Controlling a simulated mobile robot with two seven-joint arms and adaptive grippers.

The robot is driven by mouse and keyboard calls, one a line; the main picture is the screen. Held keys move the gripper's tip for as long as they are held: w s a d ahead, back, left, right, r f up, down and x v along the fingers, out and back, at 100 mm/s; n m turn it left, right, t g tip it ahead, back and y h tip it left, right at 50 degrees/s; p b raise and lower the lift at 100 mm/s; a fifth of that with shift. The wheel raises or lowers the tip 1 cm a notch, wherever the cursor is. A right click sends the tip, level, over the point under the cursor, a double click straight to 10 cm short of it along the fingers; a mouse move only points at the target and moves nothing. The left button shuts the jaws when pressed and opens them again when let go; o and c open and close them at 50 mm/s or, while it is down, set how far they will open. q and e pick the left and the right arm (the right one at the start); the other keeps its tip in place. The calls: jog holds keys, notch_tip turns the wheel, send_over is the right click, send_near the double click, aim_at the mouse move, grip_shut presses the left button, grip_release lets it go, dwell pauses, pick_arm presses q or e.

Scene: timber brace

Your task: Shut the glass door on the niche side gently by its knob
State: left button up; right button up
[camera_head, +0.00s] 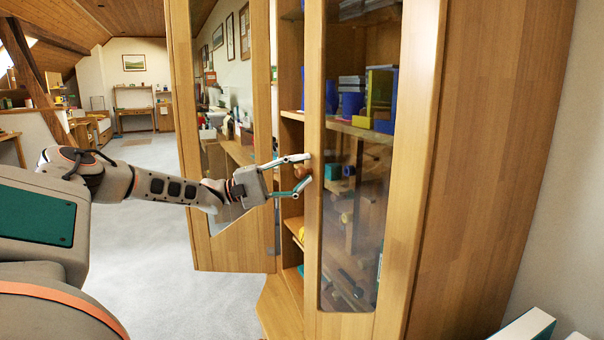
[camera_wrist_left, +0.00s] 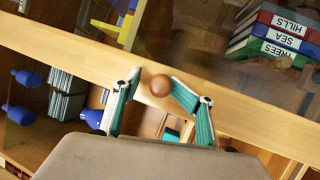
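The cabinet's right glass door (camera_head: 312,250) has a wooden frame and stands slightly ajar. Its small round wooden knob (camera_head: 304,172) is on its left edge; it also shows in the left wrist view (camera_wrist_left: 159,86). My left gripper (camera_head: 307,171) is open, its two fingers one on each side of the knob. In the left wrist view the fingertips (camera_wrist_left: 156,78) straddle the knob; whether they touch it I cannot tell. The left glass door (camera_head: 262,130) stands wide open, behind my left arm. Which door is the niche side I cannot tell. My right gripper is not in view.
The wooden cabinet (camera_head: 490,160) holds blue and yellow boxes (camera_head: 379,92) and other items behind the glass. In the left wrist view, labelled binders (camera_wrist_left: 275,35) and blue objects (camera_wrist_left: 25,77) show. Open grey floor (camera_head: 150,250) lies to the left.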

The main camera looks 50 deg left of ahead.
pick_arm(q)
jog(key=v, duration=1.2)
jog(key=shift+d, duration=0.1)
dwell(0.4)
